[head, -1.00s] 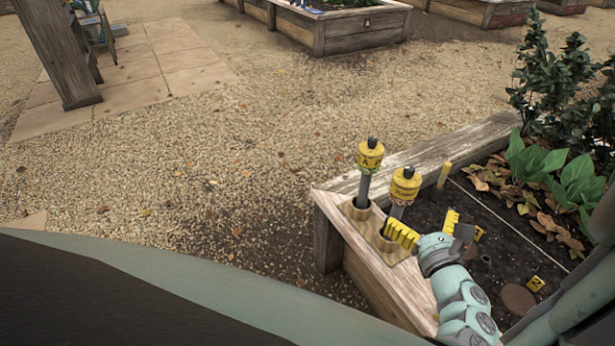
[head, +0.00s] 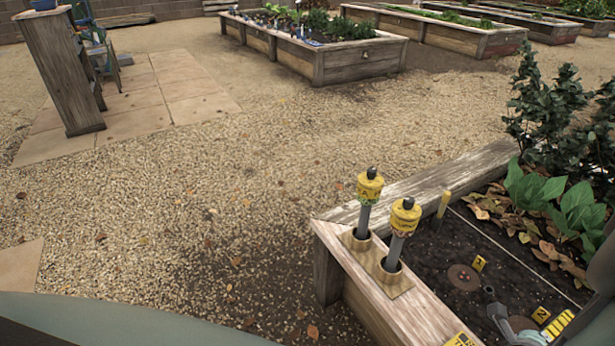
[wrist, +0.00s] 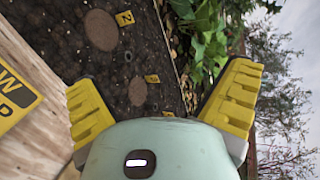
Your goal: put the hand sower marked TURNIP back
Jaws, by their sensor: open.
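Two hand sowers with yellow heads and grey tubes stand in holes at the corner of the raised bed in the head view. The back sower (head: 369,188) is upright. The front sower (head: 404,222) leans slightly right in its holder plate (head: 397,284). Their lettering is too small to read, so I cannot tell which says TURNIP. My gripper is at the lower right of the head view, apart from both sowers, with one yellow finger (head: 557,325) showing. In the wrist view my gripper (wrist: 165,78) has its fingers wide apart with nothing between them.
A yellow sign (wrist: 14,94) lies on the wooden rim at the wrist view's left. The soil has round brown patches (head: 464,277) with yellow number tags (head: 541,315). Leafy plants (head: 575,200) fill the bed's right side. Gravel (head: 200,205) left of the bed is open.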

